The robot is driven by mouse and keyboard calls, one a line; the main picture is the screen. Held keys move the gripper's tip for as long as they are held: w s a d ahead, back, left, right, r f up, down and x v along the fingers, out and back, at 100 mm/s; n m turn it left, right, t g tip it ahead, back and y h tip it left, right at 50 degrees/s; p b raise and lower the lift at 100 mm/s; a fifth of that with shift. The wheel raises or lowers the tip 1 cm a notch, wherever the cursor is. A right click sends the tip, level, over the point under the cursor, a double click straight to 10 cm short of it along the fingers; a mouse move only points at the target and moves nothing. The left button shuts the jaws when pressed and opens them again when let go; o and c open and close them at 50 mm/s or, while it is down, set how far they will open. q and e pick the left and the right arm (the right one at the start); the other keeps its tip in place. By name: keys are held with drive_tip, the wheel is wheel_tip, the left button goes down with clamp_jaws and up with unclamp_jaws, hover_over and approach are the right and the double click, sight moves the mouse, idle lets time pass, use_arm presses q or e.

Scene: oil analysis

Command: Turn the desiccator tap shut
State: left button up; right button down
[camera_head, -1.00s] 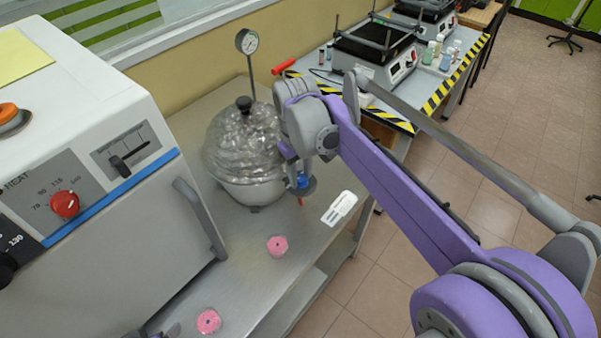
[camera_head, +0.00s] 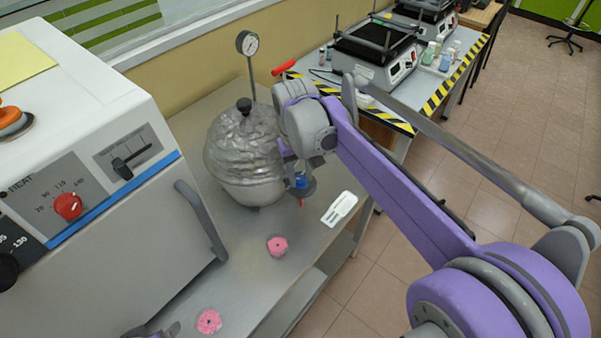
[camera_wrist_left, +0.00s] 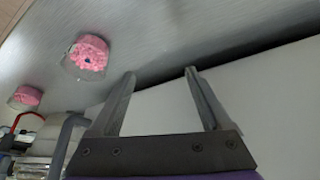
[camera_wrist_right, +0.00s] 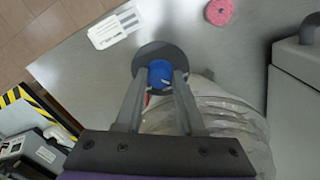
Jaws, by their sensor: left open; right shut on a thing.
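The desiccator (camera_head: 240,155) is a round clear vessel with a black knob on its lid. It stands on the steel bench between the oven and my right arm. Its tap (camera_wrist_right: 160,73), a blue handle in front of a dark disc, shows in the right wrist view. It also shows in the head view (camera_head: 301,182), below my right wrist. My right gripper (camera_wrist_right: 160,80) is shut on the blue tap handle, one finger on each side. My left gripper (camera_wrist_left: 160,75) is open and empty, close to the bench and the oven's pale wall. Only a bit of it shows in the head view.
The white oven (camera_head: 110,190) with its protruding grey handle fills the left. Two pink-filled dishes (camera_head: 277,246) (camera_head: 209,321) and a white labelled card (camera_head: 339,208) lie on the bench. A pressure gauge (camera_head: 247,42) rises behind the desiccator. A second table with equipment stands at the back.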

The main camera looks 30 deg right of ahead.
sight(298, 179)
use_arm(q)
drive_tip(key=shift+w+r, duration=0.1)
drive_tip(key=shift+r, duration=0.3)
use_arm(e)
drive_tip(key=m, duration=0.4)
use_arm(q)
drive_tip(key=shift+r+p, duration=0.2)
drive_tip(key=shift+p, duration=0.25)
use_arm(e)
drive_tip(key=shift+m, duration=2)
drive_tip(key=c, duration=0.5)
unclamp_jaws()
use_arm(q)
drive_tip(key=shift+w+r+p, duration=0.2)
drive_tip(key=shift+r+p, duration=0.2)
drive_tip(key=shift+r, duration=0.15)
use_arm(e)
drive_tip(key=r, duration=1)
drive_tip(key=shift+w+a+r, duration=0.15)
drive_tip(key=shift+w+r, duration=0.05)
drive_tip(key=shift+r, duration=0.2)
